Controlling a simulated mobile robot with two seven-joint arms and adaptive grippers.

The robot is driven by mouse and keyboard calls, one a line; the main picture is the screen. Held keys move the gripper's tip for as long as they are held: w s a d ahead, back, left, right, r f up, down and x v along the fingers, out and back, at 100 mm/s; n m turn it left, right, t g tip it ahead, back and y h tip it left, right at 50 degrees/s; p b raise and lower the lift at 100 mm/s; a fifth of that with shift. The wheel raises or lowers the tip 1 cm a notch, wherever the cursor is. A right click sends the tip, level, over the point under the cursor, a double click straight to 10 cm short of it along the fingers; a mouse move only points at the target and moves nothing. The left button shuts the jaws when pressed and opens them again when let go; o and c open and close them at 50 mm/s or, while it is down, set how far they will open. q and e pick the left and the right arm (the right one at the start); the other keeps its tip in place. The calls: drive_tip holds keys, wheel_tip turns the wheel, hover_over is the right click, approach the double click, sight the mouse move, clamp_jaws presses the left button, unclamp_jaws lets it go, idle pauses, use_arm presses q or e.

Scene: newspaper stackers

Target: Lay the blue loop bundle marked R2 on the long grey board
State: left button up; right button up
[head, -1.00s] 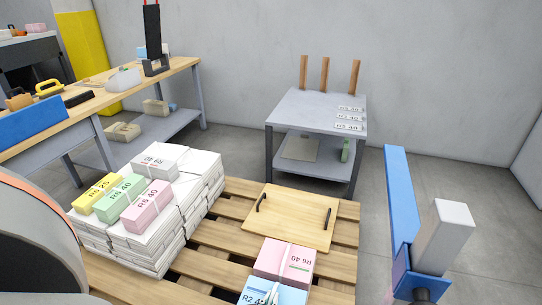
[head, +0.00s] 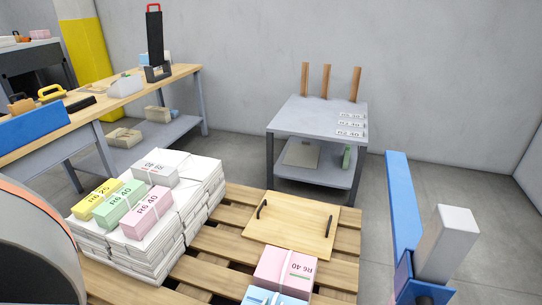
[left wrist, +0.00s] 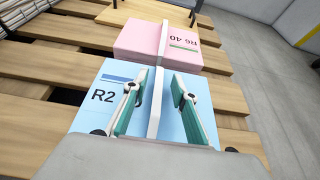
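The blue bundle marked R2 (left wrist: 103,98) lies on the wooden pallet, with a white upright loop (left wrist: 157,88) over its middle. In the head view only the far edge of the blue bundle (head: 272,297) shows at the bottom. My left gripper (left wrist: 156,98) is open in the left wrist view, one teal-padded finger on each side of the loop with gaps visible. I cannot tell how low the fingertips are. My right gripper is out of view. I cannot tell which surface is the long grey board; a grey workbench shelf (head: 178,131) and a grey table top (head: 305,112) show.
A pink R6 40 bundle (head: 285,268) sits directly beyond the blue one. A wooden board with two handles (head: 290,222) lies on the pallet (head: 345,240). White paper stacks (head: 150,245) carry several bundles at left. A blue upright (head: 404,215) stands at right.

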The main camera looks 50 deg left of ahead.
use_arm(q)
drive_tip(key=shift+s+f, duration=0.3)
wheel_tip(320, 180, up, 10)
drive_tip(key=shift+w+r, duration=0.2)
idle(0.4)
